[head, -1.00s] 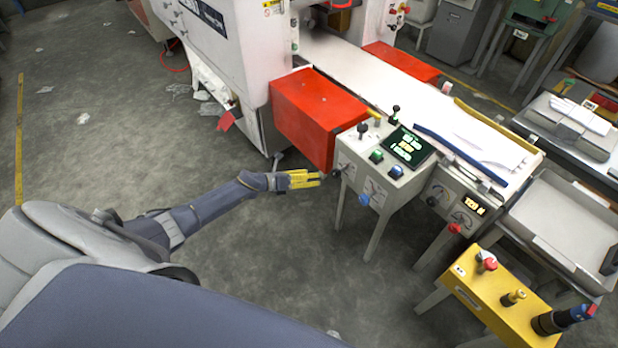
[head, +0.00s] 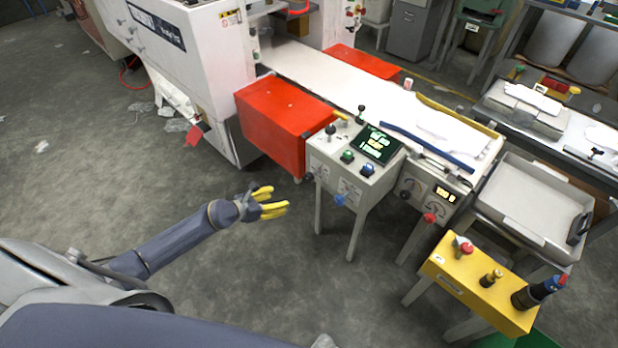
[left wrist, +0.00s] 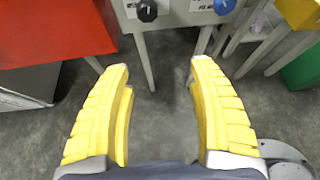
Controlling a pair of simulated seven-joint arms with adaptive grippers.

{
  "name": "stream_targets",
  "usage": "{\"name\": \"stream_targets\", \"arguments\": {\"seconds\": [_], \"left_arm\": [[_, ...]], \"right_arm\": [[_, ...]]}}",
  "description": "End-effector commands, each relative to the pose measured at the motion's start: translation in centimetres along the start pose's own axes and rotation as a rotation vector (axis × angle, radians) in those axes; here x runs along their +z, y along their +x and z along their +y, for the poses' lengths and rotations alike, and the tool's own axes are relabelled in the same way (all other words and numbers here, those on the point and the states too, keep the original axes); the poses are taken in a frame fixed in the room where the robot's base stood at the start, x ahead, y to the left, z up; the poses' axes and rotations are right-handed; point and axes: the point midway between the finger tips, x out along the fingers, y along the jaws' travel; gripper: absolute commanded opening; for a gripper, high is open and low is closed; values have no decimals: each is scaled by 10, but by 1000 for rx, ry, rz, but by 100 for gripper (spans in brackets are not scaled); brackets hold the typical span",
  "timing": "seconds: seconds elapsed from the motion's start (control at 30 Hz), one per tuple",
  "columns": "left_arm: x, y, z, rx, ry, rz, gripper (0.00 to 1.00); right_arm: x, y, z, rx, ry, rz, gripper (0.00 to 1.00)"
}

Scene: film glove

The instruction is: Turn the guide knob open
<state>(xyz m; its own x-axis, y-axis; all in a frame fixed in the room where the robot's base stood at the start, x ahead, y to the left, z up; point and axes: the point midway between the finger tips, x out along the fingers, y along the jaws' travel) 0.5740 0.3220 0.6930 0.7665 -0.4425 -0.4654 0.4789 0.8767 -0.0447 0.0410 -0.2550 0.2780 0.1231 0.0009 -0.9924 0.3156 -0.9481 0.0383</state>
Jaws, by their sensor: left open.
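A pale control box (head: 340,188) on legs carries a black knob (head: 309,177) and a blue knob (head: 340,200) on its front. I cannot tell from labels which knob is the guide knob. The left wrist view shows the black knob (left wrist: 148,10) at the top, just beyond the gap between the fingers, and the blue knob (left wrist: 224,6) to its right. My left gripper (head: 279,202) has yellow fingers, open and empty, in front of and apart from the box. The fingers (left wrist: 160,80) stand wide apart in the left wrist view. My right gripper is not in view.
A red box (head: 268,135) stands directly left of the control box. A second panel with a black knob (head: 405,195) and a red knob (head: 429,218) is to the right. A yellow stand (head: 470,290) with buttons is at front right. The floor around my left gripper is clear.

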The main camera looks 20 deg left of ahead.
Motion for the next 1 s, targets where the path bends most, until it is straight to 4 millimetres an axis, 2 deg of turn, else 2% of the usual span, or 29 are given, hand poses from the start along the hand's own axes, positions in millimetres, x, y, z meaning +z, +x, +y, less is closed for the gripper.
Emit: {"name": "stream_targets", "arguments": {"seconds": [0.1, 0.2, 0.47, 0.9, 1.0], "left_arm": [[25, -2, 2, 38, 58, -49, 59], [37, -2, 3, 62, 73, -80, 59], [40, 3, 7, 75, 25, -95, 59], [46, 57, 12, 75, 27, -94, 59], [46, 64, 11, 73, 23, -93, 59]], "right_arm": [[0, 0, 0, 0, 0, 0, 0], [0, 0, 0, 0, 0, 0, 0], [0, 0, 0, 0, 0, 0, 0], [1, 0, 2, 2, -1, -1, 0], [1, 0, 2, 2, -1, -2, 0]]}}
